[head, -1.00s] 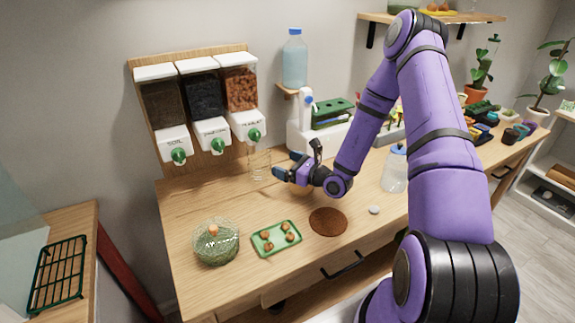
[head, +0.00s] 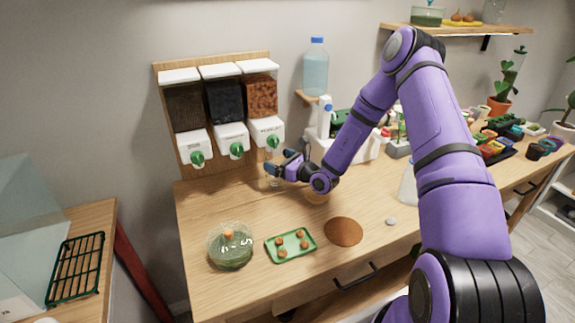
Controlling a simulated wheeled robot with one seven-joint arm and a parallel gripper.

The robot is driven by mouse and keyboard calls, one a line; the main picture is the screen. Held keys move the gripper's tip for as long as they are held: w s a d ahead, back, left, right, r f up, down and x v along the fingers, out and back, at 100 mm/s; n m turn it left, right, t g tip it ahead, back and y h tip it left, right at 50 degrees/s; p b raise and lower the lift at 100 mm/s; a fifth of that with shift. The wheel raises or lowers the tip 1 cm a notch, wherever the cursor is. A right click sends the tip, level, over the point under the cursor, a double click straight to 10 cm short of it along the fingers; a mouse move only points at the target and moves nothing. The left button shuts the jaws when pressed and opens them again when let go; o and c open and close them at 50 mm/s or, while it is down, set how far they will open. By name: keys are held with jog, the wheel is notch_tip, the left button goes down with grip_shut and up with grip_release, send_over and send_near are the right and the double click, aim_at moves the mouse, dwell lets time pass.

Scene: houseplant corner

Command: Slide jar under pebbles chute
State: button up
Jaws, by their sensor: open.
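The clear glass jar (head: 273,181) stands on the wooden bench below the right-hand dispenser; its outline is faint and partly hidden by my gripper. The right-hand dispenser (head: 259,95) holds orange-brown pebbles and has a white chute with a green knob (head: 272,141). My gripper (head: 280,163) is open, with its blue-tipped fingers at the jar's upper part, reaching in from the right. I cannot tell whether the fingers touch the jar or lie around it. The jar looks roughly under the pebbles chute, but its exact alignment is unclear.
Dark-filled dispensers (head: 224,99) hang to the left. A round glass bowl (head: 230,246), a green tray (head: 291,245) with several small brown balls and a brown round mat (head: 343,232) lie in front. A blue bottle (head: 315,68) stands on a small shelf behind.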

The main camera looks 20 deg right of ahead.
jog(key=shift+w+a, duration=0.2)
jog(key=shift+w, duration=0.1)
jog(key=c, duration=0.9)
jog(key=shift+c, duration=0.2)
jog(key=shift+a, duration=0.15)
